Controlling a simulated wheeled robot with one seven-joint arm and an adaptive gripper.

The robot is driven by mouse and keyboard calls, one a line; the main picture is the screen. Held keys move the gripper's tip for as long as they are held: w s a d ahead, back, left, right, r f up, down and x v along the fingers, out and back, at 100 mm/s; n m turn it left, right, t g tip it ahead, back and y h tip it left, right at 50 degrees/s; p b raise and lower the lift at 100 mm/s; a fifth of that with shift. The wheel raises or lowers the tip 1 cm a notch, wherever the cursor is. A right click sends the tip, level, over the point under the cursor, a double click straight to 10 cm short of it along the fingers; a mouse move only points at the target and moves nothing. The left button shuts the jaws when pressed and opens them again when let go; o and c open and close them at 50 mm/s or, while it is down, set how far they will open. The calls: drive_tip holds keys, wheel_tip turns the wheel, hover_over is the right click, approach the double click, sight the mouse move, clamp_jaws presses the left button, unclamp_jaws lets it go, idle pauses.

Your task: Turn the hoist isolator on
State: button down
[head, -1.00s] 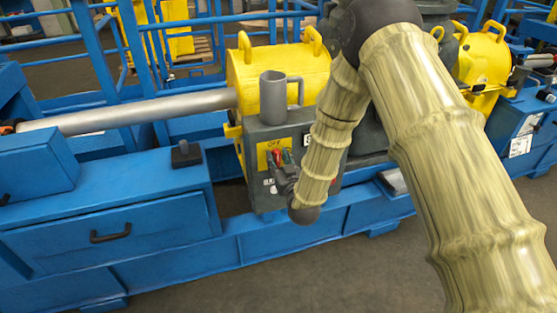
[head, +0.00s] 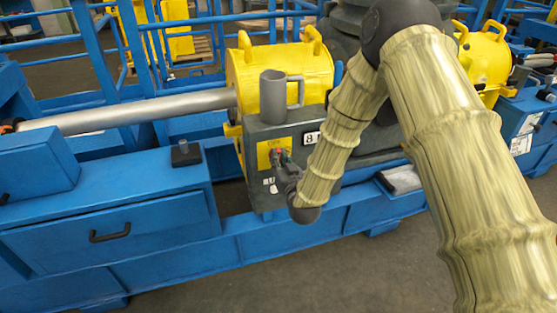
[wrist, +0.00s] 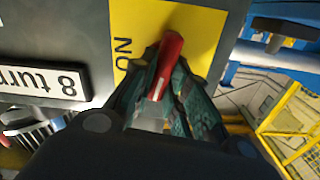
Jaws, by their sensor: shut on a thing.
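The hoist isolator is a red handle (wrist: 167,62) on a yellow plate (wrist: 205,25) on the front of a grey box (head: 262,199). The plate's upper label reads OFF in the head view; an ON label shows beside the handle in the wrist view. My gripper (head: 283,158) is at the plate, with its dark green fingers closed around the handle, one on each side. The handle lies slanted to the plate's edges in the wrist view. The hand hides the handle's base and the lower part of the plate in the head view.
A grey mug (head: 273,97) stands on the box, before a yellow housing (head: 310,65). A number label (wrist: 43,82) is beside the plate. A blue drawer cabinet (head: 110,235) stands left, with a small dark block (head: 186,153) on top. Open floor lies in front.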

drive_tip(key=m, duration=0.3)
drive_tip(key=m+b, duration=0.1)
drive_tip(key=shift+w+d+f+m, duration=0.1)
drive_tip(key=shift+d+f+m, duration=0.05)
drive_tip(key=shift+d+m, duration=0.15)
drive_tip(key=shift+w+d+f+m+b, duration=0.15)
drive_tip(key=shift+m+b, duration=0.6)
drive_tip(key=shift+m, duration=1.1)
drive_tip(key=shift+s+f+m+b, duration=0.15)
drive_tip(key=shift+m+b, duration=0.65)
drive_tip(key=shift+m, duration=1.1)
drive_tip(key=shift+w+d+f+m+b, duration=0.15)
drive_tip(key=shift+m+b, duration=0.6)
drive_tip(key=shift+m, duration=1.1)
drive_tip(key=c, duration=1.4)
unclamp_jaws()
drive_tip(key=shift+a+r, duration=0.1)
drive_tip(key=shift+a, duration=0.05)
